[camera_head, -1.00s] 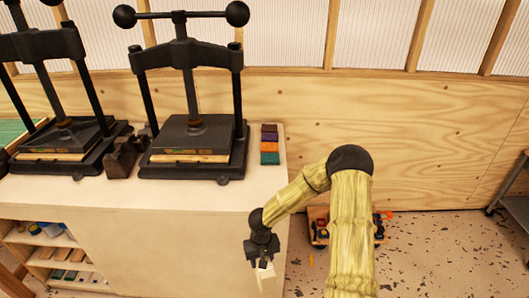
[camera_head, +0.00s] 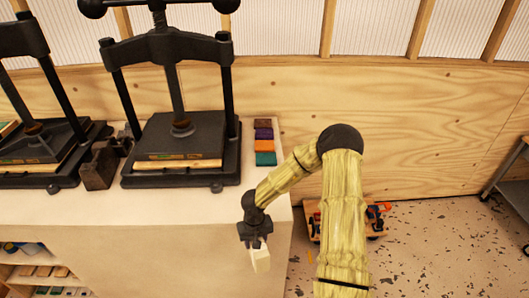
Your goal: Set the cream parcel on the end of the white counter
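The cream parcel (camera_head: 261,261) is a small pale block held at the tip of my gripper (camera_head: 257,246). My dark gripper points down and its fingers are closed about the parcel's upper part. The parcel hangs in front of the counter's front face, below the level of its top. The white counter (camera_head: 180,202) fills the left and middle of the view, and its right end lies just behind my gripper. The parcel's far side is hidden.
A black press (camera_head: 182,140) stands on the counter, with another (camera_head: 35,150) further left. Colored blocks (camera_head: 264,143) lie in a column near the counter's right end. A wooden cart (camera_head: 348,220) sits on the floor behind my arm. The counter's front right corner is bare.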

